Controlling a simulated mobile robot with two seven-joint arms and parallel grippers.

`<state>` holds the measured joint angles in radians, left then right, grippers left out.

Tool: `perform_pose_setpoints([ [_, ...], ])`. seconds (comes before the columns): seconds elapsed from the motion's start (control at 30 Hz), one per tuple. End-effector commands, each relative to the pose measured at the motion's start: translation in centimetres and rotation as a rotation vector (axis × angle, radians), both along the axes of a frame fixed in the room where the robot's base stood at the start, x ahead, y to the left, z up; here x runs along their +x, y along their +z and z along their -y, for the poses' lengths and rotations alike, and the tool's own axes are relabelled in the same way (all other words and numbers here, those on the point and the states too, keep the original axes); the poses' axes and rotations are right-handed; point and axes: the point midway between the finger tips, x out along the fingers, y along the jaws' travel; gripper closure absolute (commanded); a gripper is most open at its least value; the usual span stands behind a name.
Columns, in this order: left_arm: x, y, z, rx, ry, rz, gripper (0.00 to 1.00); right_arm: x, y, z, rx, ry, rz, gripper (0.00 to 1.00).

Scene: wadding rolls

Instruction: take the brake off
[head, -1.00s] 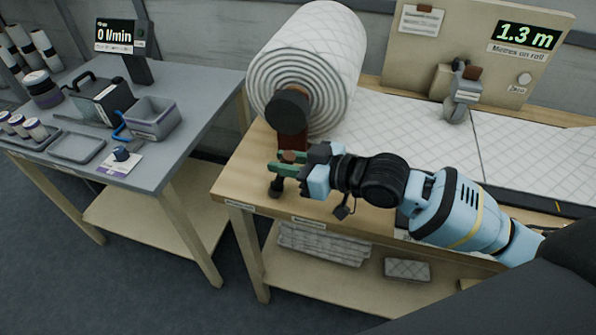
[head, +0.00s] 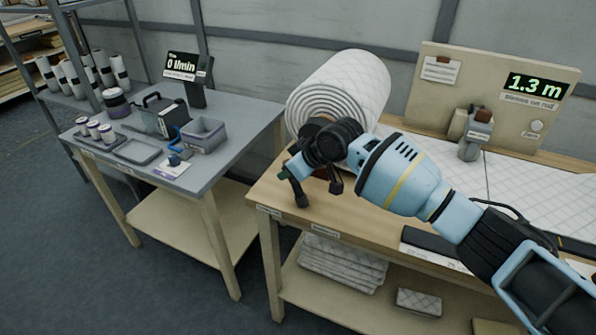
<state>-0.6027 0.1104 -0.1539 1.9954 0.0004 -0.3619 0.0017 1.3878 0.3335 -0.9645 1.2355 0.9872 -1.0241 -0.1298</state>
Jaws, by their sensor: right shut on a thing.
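The wadding roll (head: 350,88) is a thick, white, quilted roll mounted at the left end of the wooden bench. My right gripper (head: 293,172) is at the near end of the roll, low beside its mount, and is shut on the brake lever there. My own wrist and the gripper hide most of the lever and the roll's hub. A dark knob (head: 301,199) shows just below the gripper. My left gripper is not in view.

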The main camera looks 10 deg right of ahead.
Motion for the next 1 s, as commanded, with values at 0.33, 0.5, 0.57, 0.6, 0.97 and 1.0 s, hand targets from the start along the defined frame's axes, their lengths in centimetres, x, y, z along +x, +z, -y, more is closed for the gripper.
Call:
perform_pose_setpoints([
  [0.33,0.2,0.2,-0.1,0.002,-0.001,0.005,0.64,0.7,-0.8,-1.2,-0.136,0.000,-0.095,1.00],
  [0.5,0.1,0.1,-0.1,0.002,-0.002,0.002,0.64,0.9,-1.0,-1.4,-0.166,0.001,-0.115,1.00],
  [0.57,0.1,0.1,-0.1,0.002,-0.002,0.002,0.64,0.9,-1.1,-1.4,-0.171,0.001,-0.119,1.00],
  [0.6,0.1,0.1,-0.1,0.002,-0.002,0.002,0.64,0.9,-1.1,-1.5,-0.174,0.001,-0.120,1.00],
  [0.97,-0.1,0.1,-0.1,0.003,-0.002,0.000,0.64,0.9,-1.2,-1.5,-0.179,0.001,-0.124,1.00],
  [1.0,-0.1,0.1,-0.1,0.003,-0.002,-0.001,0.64,0.9,-1.2,-1.5,-0.179,0.001,-0.124,1.00],
])
